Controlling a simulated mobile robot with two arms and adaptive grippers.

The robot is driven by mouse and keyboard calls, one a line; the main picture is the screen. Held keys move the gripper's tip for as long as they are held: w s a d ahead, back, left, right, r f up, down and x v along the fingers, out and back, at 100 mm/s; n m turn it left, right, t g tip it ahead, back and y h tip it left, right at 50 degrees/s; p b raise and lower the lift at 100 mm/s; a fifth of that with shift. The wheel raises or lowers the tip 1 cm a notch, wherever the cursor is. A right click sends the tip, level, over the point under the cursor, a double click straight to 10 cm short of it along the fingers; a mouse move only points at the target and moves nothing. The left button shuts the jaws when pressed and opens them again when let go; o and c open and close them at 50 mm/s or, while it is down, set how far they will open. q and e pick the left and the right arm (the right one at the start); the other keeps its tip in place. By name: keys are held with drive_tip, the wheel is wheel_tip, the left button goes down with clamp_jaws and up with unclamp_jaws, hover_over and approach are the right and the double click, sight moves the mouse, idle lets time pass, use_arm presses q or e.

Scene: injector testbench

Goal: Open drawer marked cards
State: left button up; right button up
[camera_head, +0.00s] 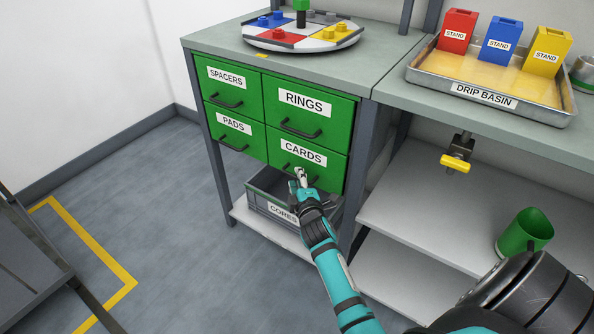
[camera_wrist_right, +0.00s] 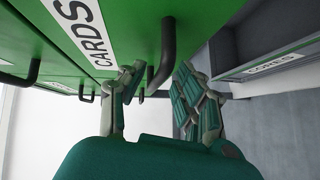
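The drawer marked CARDS (camera_head: 330,172) is the lower right one of the green drawers, and its front looks flush with the drawers around it. Its green front with the label also shows in the right wrist view (camera_wrist_right: 125,22). My right gripper (camera_head: 301,174) is at this drawer's dark handle in the head view. In the right wrist view the handle (camera_wrist_right: 167,50) stands between the fingertips of the right gripper (camera_wrist_right: 157,78), with a visible gap on the right side. The fingers are apart, not closed on the bar. My left gripper is not in view.
Drawers marked RINGS (camera_head: 335,120), SPACERS (camera_head: 222,92) and PADS (camera_head: 250,140) surround it. A grey CORES bin (camera_head: 258,200) sits on the shelf below. A drip basin (camera_head: 420,72) stands on the right bench, above a yellow valve (camera_head: 456,163) and green cup (camera_head: 520,235). The left floor has free room.

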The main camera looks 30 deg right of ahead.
drive_tip(key=shift+w+d, duration=0.1)
drive_tip(key=shift+w, duration=0.3)
drive_tip(key=shift+r, duration=0.1)
clamp_jaws()
